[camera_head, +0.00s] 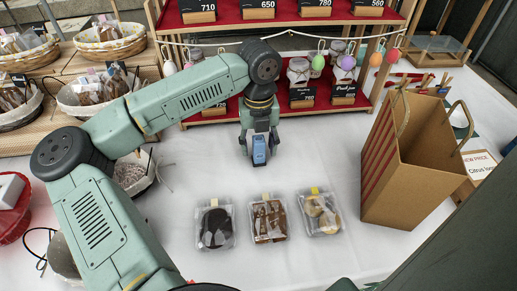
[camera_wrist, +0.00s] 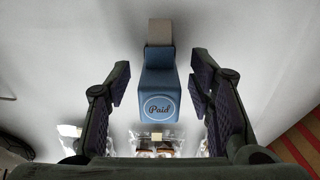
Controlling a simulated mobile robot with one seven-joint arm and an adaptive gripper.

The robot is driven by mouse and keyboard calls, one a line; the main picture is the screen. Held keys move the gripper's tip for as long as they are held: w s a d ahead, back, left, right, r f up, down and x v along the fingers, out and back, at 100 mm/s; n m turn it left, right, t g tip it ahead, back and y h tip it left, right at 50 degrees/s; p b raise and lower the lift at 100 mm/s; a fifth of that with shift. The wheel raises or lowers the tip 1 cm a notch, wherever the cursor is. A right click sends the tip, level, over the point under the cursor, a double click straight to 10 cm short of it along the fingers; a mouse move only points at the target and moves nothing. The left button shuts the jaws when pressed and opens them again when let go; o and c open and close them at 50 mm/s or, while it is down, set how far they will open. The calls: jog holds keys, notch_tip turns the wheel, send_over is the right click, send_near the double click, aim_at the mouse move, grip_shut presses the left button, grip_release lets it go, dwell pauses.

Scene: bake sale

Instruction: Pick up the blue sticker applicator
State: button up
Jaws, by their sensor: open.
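The blue sticker applicator (camera_head: 259,150) stands on the white tablecloth, in front of the red shelf. In the wrist view the applicator (camera_wrist: 159,85) shows a round "Paid" mark on its blue face and a grey-brown part at its far end. My gripper (camera_head: 259,146) is above and around it in the head view. In the wrist view my gripper (camera_wrist: 160,82) is open, with one finger to each side of the applicator and a visible gap on both sides. The lower part of the applicator is partly hidden by the fingers in the head view.
Three clear packs of baked goods (camera_head: 269,220) lie in front of the applicator. A brown paper bag (camera_head: 409,160) stands to the right. The shelf (camera_head: 240,107) with jars and price cards is behind. Baskets (camera_head: 95,95) stand at left. Cloth between packs and bag is bare.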

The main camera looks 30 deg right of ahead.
jog(key=shift+f, duration=0.7)
jog(key=shift+c, duration=0.3)
grip_shut()
